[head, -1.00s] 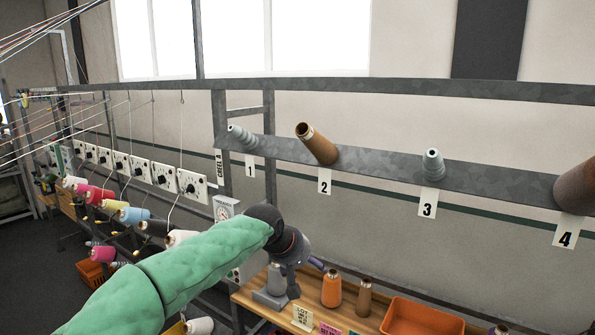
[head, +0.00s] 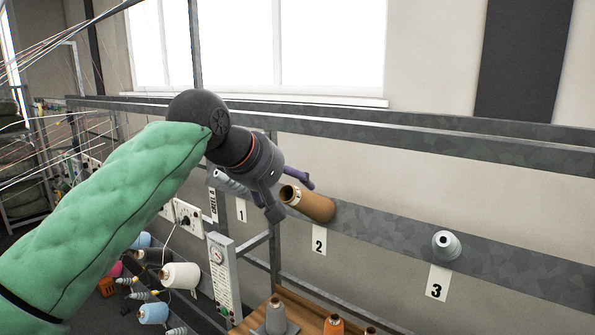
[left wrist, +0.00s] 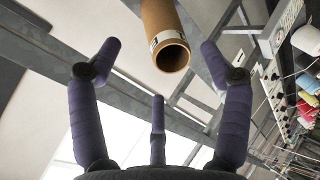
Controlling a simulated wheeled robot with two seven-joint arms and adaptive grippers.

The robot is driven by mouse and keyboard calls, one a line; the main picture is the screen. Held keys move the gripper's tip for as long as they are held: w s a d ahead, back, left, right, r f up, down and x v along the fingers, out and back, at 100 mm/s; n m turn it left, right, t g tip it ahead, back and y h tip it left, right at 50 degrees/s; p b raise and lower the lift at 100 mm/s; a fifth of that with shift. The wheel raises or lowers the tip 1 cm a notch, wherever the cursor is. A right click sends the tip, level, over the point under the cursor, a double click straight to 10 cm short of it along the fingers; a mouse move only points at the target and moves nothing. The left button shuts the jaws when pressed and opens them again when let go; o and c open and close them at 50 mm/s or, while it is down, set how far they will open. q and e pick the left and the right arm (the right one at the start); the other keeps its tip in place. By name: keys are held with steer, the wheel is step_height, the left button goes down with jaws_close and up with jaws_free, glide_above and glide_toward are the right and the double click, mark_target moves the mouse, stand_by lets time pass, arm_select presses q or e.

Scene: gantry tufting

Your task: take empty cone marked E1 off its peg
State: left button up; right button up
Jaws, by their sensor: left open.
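An empty brown cone (head: 312,204) sits tilted on its peg above plate 2 (head: 319,240) on the grey rail. Its open end also shows in the left wrist view (left wrist: 172,52), with a white label whose writing I cannot read. My left gripper (head: 289,196) is open, its fingers in front of and around the cone's open end in the head view. In the left wrist view, my left gripper (left wrist: 160,62) has its fingers spread, with the cone's mouth between the upper two and apart from them. My right gripper is in no view.
A grey peg holder (head: 446,245) above plate 3 is bare. Another grey one (head: 228,182) above plate 1 is partly behind my gripper. A steel upright (head: 275,262) and a gauge box (head: 223,275) stand below. Several yarn cones hang at lower left.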

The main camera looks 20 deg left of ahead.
mark_target(302, 200)
arm_select(q)
steer(key=p+x, duration=0.1)
steer(key=x, duration=0.5)
steer(key=shift+w+f, duration=0.25)
steer(key=shift+f, duration=0.05)
steer(key=shift+w+d+f, duration=0.1)
steer(key=shift+w+f, duration=0.15)
steer(key=shift+w+f+p, duration=0.1)
steer(key=shift+f+p, duration=0.2)
steer(key=shift+p, duration=0.1)
steer(key=shift+w+d+f, duration=0.15)
steer(key=shift+w+f, duration=0.15)
steer(key=shift+w, duration=0.2)
steer(key=shift+s+r, duration=0.1)
steer(key=shift+s, duration=0.1)
steer(key=c, duration=1.5)
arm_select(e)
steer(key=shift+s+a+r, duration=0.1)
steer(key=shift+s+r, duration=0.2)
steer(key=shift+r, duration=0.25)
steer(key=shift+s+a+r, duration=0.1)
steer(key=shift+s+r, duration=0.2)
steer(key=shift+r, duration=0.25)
